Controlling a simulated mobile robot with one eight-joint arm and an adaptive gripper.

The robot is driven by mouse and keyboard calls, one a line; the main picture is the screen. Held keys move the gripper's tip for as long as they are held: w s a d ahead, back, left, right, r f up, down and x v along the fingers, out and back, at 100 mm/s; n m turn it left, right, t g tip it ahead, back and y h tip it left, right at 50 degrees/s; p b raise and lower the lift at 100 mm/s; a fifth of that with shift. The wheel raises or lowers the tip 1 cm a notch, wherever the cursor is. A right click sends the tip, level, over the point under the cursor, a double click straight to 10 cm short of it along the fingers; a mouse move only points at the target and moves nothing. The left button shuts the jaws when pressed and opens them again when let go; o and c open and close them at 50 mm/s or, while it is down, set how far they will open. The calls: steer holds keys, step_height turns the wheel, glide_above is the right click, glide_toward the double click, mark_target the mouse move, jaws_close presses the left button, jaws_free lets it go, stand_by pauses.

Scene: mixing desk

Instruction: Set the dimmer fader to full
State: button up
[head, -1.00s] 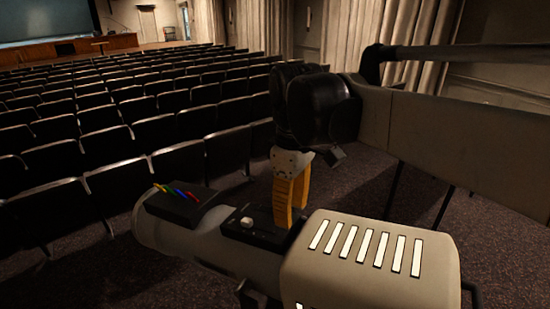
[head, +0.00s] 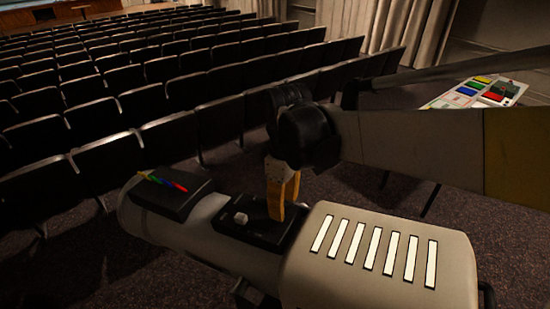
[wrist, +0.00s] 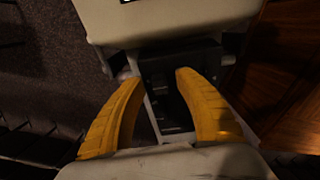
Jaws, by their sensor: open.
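A pale cylindrical lamp housing (head: 195,243) lies across the lower part of the head view. On it sits a black box (head: 262,238) with a small pale knob (head: 240,218), which appears to be the dimmer fader. My gripper (head: 284,207) points down with open yellow fingers at the box's right end, to the right of the knob. In the head view I cannot tell whether the fingers touch the box. In the wrist view my open gripper (wrist: 160,77) has its fingers on either side of the dark box (wrist: 163,92). The knob is not clear there.
A second black box with coloured levers (head: 167,184) stands left of the fader box. The slotted pale cover (head: 378,255) rises close to the right of my fingers. A panel with coloured buttons (head: 474,93) is at the right. Rows of dark seats (head: 150,85) fill the background.

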mark_target(251, 202)
steer(key=shift+s+f, duration=0.1)
steer(key=shift+f, duration=0.15)
steer(key=shift+w+f, duration=0.15)
steer(key=shift+w, duration=0.05)
steer(key=shift+s, duration=0.1)
jaws_close()
steer(key=w+a+b, duration=0.1)
steer(key=a, duration=0.1)
steer(key=w+a+f+b, duration=0.1)
steer(key=w+a, duration=0.1)
steer(key=a, duration=0.1)
steer(key=w+a+b, duration=0.1)
steer(key=w+a, duration=0.1)
steer(key=shift+a+f, duration=0.3)
steer(key=shift+a, duration=0.1)
steer(key=shift+d+r, duration=0.1)
